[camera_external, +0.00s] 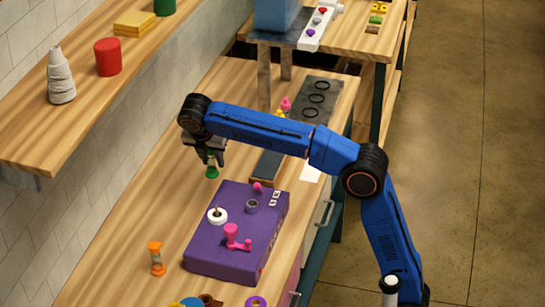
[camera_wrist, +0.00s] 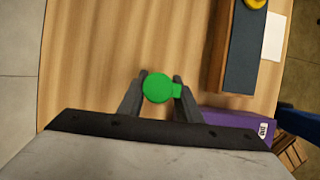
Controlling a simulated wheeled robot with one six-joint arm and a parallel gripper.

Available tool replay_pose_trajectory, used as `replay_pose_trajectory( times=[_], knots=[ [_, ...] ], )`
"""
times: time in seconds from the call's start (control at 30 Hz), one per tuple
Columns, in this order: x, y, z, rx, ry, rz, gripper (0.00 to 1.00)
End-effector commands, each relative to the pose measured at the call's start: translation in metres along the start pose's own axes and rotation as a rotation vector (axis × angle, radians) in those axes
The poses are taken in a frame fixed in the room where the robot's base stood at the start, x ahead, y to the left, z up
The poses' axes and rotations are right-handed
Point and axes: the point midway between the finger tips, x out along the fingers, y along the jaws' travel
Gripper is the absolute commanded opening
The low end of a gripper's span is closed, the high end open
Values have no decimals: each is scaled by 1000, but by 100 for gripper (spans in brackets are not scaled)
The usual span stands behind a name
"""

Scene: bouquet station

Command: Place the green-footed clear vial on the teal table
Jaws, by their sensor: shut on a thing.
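The green-footed clear vial (camera_external: 212,166) is upright between the fingers of my gripper (camera_external: 209,153), over the wooden bench top (camera_external: 140,215) left of the purple box. Its round green end (camera_wrist: 158,88) shows between the two dark fingertips of my gripper (camera_wrist: 161,86) in the wrist view. The clear middle is mostly hidden by the fingers. I cannot tell whether its foot touches the wood. The near bench has a teal leg (camera_external: 322,255), and a further wooden table (camera_external: 352,48) at the top also has dark teal legs.
A purple box (camera_external: 232,258) with pink and white parts stands in front of the gripper. A dark tray (camera_external: 267,165) lies to the right. A wall shelf (camera_external: 100,85) runs at left. Bare wood surrounds the vial.

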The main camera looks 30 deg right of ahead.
Motion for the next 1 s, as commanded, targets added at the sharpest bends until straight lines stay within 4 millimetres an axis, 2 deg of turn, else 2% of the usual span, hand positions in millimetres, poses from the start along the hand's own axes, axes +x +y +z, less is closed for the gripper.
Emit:
replay_pose_trajectory(
  times=[0.3, 0.77, 0.8, 0.83, 0.87, 1.0],
  knots=[
    [34, 0, -14, 0, 0, 0, 0],
    [40, 0, -16, 1, 0, 1, 0],
    [40, 0, -16, 0, 0, 0, 41],
    [40, 0, -16, 0, 0, 0, 48],
    [40, 0, -16, 0, 0, 0, 50],
    [40, 0, -16, 0, 0, 0, 50]
  ],
)
